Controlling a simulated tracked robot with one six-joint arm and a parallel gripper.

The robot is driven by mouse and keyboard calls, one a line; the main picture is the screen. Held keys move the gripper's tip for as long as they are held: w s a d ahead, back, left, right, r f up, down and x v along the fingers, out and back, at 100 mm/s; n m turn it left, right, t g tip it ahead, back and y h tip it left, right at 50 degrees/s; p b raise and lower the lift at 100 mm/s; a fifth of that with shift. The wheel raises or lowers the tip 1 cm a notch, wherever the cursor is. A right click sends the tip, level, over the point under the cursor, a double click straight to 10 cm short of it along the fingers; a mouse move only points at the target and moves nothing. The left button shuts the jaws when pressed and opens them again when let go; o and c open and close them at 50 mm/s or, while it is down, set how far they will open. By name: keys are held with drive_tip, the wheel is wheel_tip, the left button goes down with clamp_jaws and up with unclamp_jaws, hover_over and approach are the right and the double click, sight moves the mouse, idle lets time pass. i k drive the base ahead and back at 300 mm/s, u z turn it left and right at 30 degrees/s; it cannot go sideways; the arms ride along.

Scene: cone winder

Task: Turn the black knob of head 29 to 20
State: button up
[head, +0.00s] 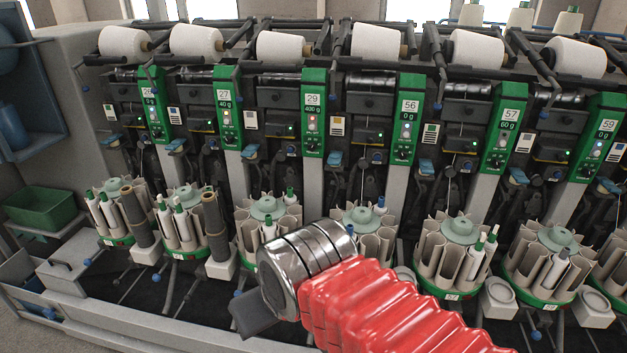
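My arm, with a red ribbed sleeve and a metal wrist, reaches in from the bottom right. My gripper (253,316) shows as a dark grey piece beyond the wrist, below and left of the knob and well apart from it. Its fingers cannot be made out, and nothing is seen held.
Similar green panels stand on both sides: 27 (227,106) to the left, 56 (408,115) to the right. White yarn cones (280,48) lie above. Round magazines with tubes (268,215) stick out in front below the panels. A green bin (40,207) is at far left.

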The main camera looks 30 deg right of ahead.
sight(312, 146)
drive_tip(key=k, duration=1.35)
drive_tip(key=u, duration=0.7)
drive_tip(key=i, duration=2.05)
drive_tip(key=z, duration=0.55)
